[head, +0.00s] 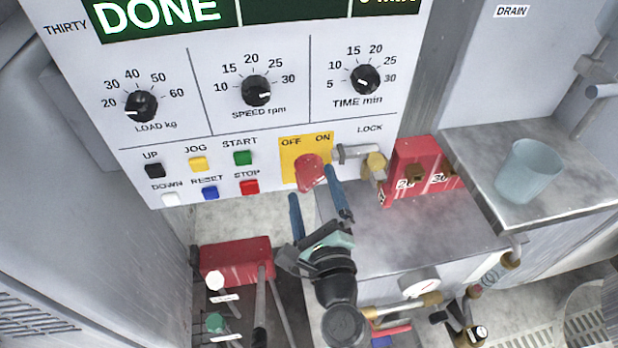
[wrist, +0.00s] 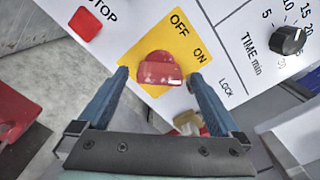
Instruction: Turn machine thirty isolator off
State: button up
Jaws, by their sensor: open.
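The panel labelled THIRTY (head: 66,26) reads DONE on its display. Its red isolator knob (head: 309,172) sits on a yellow plate (head: 291,150) marked OFF at left and ON at right. In the wrist view the knob (wrist: 160,70) shows between my fingertips, below both words; I cannot tell clearly which word it points to. My gripper (head: 312,184) is open, with one blue finger on each side of the knob. In the wrist view both fingers (wrist: 159,76) straddle it with gaps showing; contact is not visible.
A grey hasp (head: 352,152) and brass padlock (head: 376,166) are right of the knob under LOCK. A red box (head: 412,158) stands beyond them. Coloured buttons, including red STOP (head: 249,187), are at left. A translucent cup (head: 529,172) stands on the right ledge (head: 575,198).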

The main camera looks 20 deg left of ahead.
aim_at(310, 184)
jog(key=shift+x, duration=1.7)
jog(key=c, duration=1.2)
jog(key=shift+c, duration=0.2)
